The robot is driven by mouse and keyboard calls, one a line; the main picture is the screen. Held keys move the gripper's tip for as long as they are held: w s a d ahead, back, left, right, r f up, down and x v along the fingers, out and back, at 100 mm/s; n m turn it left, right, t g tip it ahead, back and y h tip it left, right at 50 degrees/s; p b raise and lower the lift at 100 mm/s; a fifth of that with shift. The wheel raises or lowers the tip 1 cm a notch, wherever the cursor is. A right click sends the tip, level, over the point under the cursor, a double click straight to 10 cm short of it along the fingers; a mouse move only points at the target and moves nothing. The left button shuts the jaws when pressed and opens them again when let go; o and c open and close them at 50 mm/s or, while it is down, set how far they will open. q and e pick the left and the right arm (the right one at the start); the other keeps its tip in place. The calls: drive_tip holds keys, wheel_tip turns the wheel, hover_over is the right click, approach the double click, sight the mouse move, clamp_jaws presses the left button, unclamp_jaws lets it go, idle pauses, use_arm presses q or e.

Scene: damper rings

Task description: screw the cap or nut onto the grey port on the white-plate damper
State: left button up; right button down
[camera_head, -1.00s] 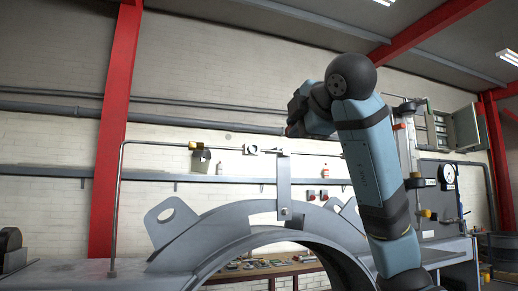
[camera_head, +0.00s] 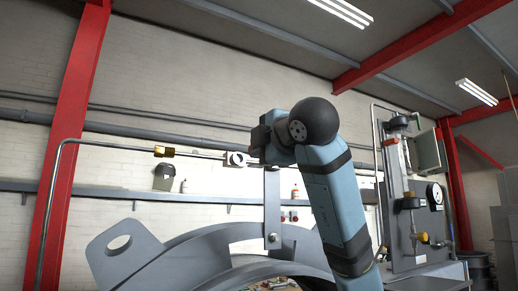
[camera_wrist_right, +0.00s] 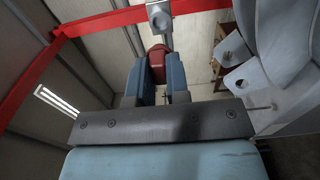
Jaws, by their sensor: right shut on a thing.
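My right gripper (camera_head: 262,143) is in the upper middle of the head view, close to the right of a small white plate piece (camera_head: 236,159) on the thin horizontal pipe. In the right wrist view, its blue fingers (camera_wrist_right: 160,78) are shut on a dark red cap or nut (camera_wrist_right: 157,56). A pale grey block with a round port (camera_wrist_right: 158,15) shows beyond the cap at the top of that view, with a visible gap between them. The cap is hidden in the head view. My left gripper is not in view.
A brass fitting (camera_head: 164,151) sits on the pipe to the left. A grey upright bracket (camera_head: 272,205) stands below the gripper on the large grey arched casing (camera_head: 190,258). A gauge panel (camera_head: 420,220) is at the right. Open air lies above the pipe.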

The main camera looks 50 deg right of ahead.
drive_tip(key=shift+w+d, duration=0.15)
drive_tip(key=shift+w, duration=0.5)
drive_tip(key=x, duration=0.2)
drive_tip(key=shift+w+d, duration=0.15)
drive_tip(key=shift+w, duration=0.1)
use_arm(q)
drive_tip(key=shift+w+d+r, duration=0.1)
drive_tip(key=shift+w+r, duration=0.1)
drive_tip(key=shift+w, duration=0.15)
use_arm(e)
drive_tip(key=shift+w, duration=0.1)
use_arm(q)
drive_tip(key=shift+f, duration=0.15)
use_arm(e)
drive_tip(key=shift+x, duration=0.85)
